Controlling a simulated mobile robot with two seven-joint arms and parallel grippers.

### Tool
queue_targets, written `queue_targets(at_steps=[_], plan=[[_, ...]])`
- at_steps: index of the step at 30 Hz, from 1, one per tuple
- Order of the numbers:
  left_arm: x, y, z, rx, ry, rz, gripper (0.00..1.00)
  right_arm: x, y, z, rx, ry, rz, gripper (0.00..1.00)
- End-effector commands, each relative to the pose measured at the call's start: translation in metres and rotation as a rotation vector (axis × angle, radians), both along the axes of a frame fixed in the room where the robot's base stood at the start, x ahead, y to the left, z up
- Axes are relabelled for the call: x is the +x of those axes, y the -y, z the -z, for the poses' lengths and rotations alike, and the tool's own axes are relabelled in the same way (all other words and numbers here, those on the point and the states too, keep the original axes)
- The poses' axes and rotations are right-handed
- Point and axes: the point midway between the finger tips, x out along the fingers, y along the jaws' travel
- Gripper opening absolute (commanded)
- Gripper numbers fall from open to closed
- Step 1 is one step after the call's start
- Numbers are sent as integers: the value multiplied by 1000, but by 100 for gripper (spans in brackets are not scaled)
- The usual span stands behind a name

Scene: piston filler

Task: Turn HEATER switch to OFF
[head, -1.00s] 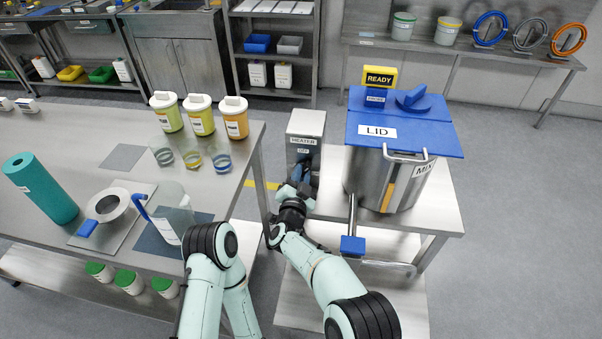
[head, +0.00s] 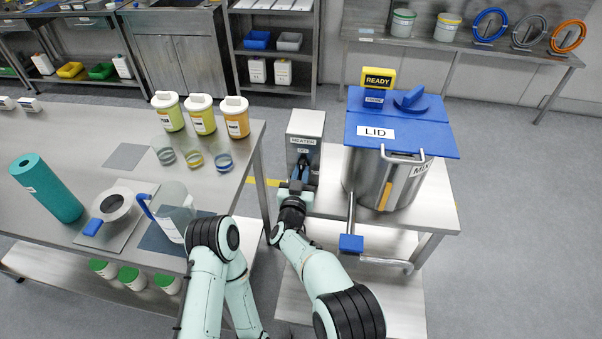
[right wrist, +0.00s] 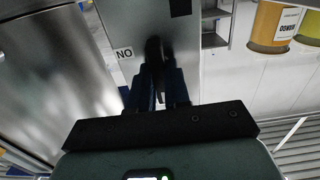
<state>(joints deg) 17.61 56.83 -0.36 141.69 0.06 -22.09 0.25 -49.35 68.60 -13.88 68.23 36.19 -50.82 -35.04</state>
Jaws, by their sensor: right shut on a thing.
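The heater box (head: 306,125) is a grey upright metal box beside the steel mixing vessel. It carries a HEATER label with a smaller label below that seems to read OFF. My right gripper (head: 296,184) is at the lower front of this box. In the right wrist view the gripper (right wrist: 157,85) has its dark fingers shut on the black switch handle (right wrist: 154,48). My left gripper is out of view.
The mixing vessel (head: 389,182) with its blue lid (head: 415,136) stands close right of the heater box. A blue-ended lever (head: 351,244) juts out in front of it. The left table (head: 90,150) holds jars, cups and a pitcher (head: 174,212).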

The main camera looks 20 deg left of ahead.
Motion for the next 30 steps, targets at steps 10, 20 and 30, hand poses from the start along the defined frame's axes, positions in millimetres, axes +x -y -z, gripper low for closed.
queue_targets(at_steps=[10,20,30], plan=[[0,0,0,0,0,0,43,0,0,1,-13,1,-1,0],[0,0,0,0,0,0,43,0,0,1,-11,2,-1,43],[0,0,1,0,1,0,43,-10,2,0,-10,1,0,43]])
